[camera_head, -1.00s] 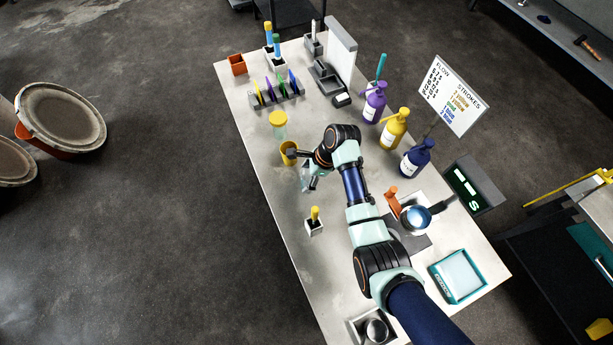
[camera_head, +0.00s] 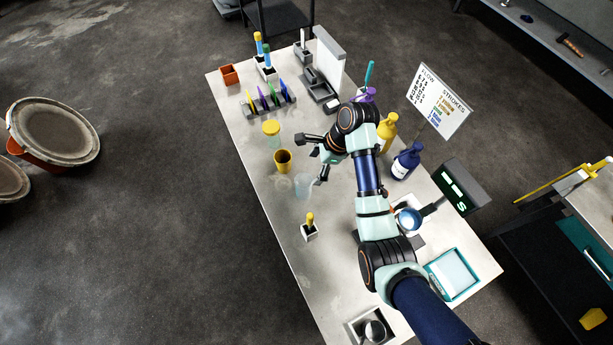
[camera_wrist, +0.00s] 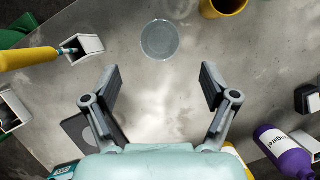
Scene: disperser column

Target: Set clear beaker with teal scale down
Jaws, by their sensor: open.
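The clear beaker (camera_head: 303,187) stands on the pale bench, in front of the yellow cup. Its teal scale cannot be made out. In the wrist view the beaker (camera_wrist: 160,40) appears as a round glass outline beyond the fingertips, with bare bench between. My gripper (camera_head: 311,162) is open and empty, back to the right of the beaker and apart from it. Its two spread fingers (camera_wrist: 160,86) show in the wrist view with nothing between them.
The yellow cup (camera_head: 283,161) and a faint clear round item (camera_head: 282,183) are close to the beaker. A yellow-handled tool stands in a white holder (camera_head: 309,233) nearer the front. Purple, yellow and blue (camera_head: 405,162) bottles line the right side.

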